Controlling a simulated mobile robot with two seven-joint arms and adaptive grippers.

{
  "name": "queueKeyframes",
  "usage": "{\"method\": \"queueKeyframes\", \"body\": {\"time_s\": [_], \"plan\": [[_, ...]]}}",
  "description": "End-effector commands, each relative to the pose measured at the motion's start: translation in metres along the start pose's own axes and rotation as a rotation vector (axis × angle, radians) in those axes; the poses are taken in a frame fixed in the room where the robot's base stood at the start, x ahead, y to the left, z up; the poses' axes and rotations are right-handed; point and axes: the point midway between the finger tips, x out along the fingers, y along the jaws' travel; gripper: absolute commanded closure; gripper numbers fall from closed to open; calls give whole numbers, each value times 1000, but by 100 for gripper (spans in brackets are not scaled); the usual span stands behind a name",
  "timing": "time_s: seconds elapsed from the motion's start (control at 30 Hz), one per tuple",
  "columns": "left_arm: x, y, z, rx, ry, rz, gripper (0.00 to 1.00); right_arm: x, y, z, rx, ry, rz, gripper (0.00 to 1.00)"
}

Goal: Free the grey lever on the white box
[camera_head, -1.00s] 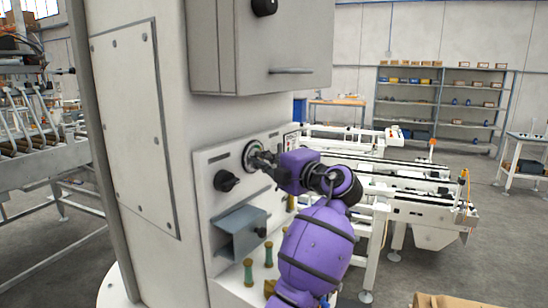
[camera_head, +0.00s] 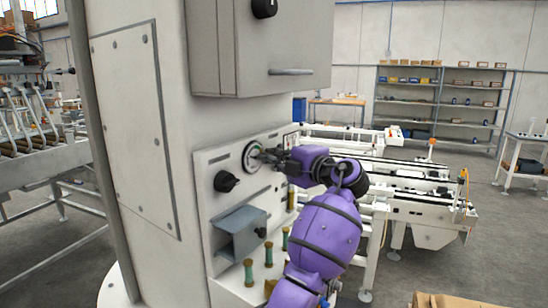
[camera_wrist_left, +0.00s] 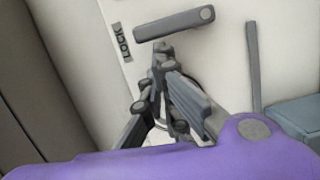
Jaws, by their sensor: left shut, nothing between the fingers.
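In the left wrist view a grey lever (camera_wrist_left: 175,24) lies as a bar on a pale surface, beside a "LOCK" label (camera_wrist_left: 123,42). My left gripper (camera_wrist_left: 161,52) is shut and empty, its tips just below the lever in that picture; I cannot tell whether they touch. In the head view my left gripper (camera_head: 263,155) is in front of the white box (camera_head: 208,165) on the column, by a round dial (camera_head: 251,155). I cannot make out the lever there; my gripper and wrist cover part of that face. My right gripper is not in view.
The box also has a black knob (camera_head: 226,181), a grey hooded bracket (camera_head: 240,232) and small green posts (camera_head: 248,272). A grey cabinet (camera_head: 290,40) with a bar handle overhangs above. White conveyors (camera_head: 410,185) stand behind my arm to the right.

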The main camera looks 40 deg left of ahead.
Motion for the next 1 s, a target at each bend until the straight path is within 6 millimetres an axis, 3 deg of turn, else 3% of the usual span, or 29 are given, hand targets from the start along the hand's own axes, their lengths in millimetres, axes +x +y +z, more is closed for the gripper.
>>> {"method": "queueKeyframes", "body": {"time_s": [0.63, 1.0], "plan": [[1, 4, 7, 192, -2, -49, 100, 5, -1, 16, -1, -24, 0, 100], [4, 11, 17, 204, -1, -52, 100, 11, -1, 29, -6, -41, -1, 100]]}}
